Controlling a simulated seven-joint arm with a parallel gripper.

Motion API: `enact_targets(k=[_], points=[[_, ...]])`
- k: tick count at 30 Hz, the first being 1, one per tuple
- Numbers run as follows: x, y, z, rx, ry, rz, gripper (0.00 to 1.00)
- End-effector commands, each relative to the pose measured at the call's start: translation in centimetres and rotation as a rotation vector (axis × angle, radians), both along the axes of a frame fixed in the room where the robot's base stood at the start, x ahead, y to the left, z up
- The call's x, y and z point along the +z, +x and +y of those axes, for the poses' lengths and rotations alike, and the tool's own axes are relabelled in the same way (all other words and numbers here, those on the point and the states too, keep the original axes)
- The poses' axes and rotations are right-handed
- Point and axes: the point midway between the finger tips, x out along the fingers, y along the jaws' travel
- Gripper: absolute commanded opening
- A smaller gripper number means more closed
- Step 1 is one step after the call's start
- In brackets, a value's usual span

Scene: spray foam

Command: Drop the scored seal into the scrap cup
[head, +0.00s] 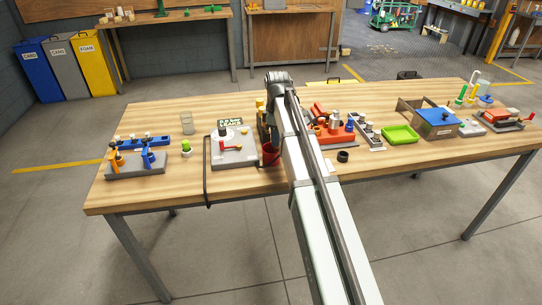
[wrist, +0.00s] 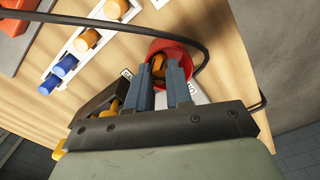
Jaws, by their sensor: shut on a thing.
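The red scrap cup (wrist: 186,50) is open toward me in the wrist view. In the head view the red cup (head: 270,154) stands on the table just left of my arm, partly covered. My gripper (wrist: 163,72) has its grey fingertips at the cup's mouth. They are closed on a small orange piece (wrist: 158,66), which I take to be the scored seal. More orange (wrist: 175,75) shows inside the cup beside the right finger; I cannot tell if it is a separate piece. The score on the seal cannot be made out.
A black hose (wrist: 120,25) curves past the cup. A white rack (wrist: 80,45) with orange and blue caps lies to the left. In the head view, a grey fixture (head: 235,153) stands left of the cup, and a red device (head: 325,120) and green tray (head: 400,134) stand right.

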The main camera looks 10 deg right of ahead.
Motion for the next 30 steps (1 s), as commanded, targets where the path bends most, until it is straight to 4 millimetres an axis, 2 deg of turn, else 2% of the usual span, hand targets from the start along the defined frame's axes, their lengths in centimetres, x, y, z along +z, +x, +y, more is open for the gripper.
enact_targets(k=[4,5,14,23,26,30], points=[[0.0,0.0,0.0,0.000,0.000,0.000,0.00],[0.0,0.0,0.0,0.000,0.000,0.000,0.22],[0.0,0.0,0.0,0.000,0.000,0.000,0.50],[0.2,0.0,0.0,0.000,0.000,0.000,0.50],[0.9,0.1,0.0,0.000,0.000,0.000,0.50],[2.8,0.1,0.0,0.000,0.000,-0.002,0.50]])
